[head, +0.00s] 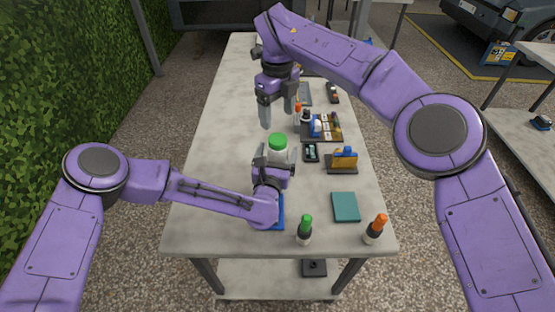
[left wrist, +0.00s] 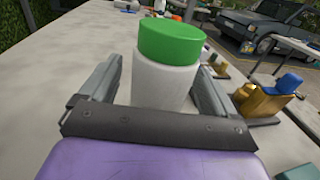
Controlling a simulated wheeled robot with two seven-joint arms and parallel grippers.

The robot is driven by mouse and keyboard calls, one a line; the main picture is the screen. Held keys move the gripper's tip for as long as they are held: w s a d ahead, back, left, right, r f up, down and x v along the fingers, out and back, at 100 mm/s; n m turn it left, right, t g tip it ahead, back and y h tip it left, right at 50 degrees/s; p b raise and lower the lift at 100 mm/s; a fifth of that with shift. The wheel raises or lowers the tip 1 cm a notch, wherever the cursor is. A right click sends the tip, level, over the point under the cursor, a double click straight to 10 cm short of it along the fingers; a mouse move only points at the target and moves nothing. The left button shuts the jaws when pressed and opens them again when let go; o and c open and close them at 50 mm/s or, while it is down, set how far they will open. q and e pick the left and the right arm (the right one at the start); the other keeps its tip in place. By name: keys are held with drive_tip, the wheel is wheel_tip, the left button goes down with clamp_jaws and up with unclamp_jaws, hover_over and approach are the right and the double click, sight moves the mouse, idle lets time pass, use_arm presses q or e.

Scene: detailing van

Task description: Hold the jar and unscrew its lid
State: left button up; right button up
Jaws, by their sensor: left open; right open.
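The jar (head: 278,155) is white with a green lid (head: 277,140) and stands upright on the table. In the left wrist view the white jar (left wrist: 163,83) and its green lid (left wrist: 171,42) fill the middle. My left gripper (head: 274,158) is low at the jar, with one open finger on each side of it; a gap shows beside the jar at the left finger. My right gripper (head: 281,115) is open and empty, pointing down above and behind the jar, clear of the lid. The jar's lower part is hidden by my left gripper.
A green-capped bottle (head: 304,232) and an orange-capped bottle (head: 375,230) stand at the near edge. A teal pad (head: 345,207) lies between them and a brown holder with a blue item (head: 342,161). Small items line the right side. The table's left side (head: 215,165) is clear.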

use_arm(q)
drive_tip(key=shift+w+d, duration=0.2)
drive_tip(key=shift+w, duration=0.5)
use_arm(e)
drive_tip(key=shift+w, duration=0.1)
use_arm(q)
drive_tip(key=shift+w, duration=0.4)
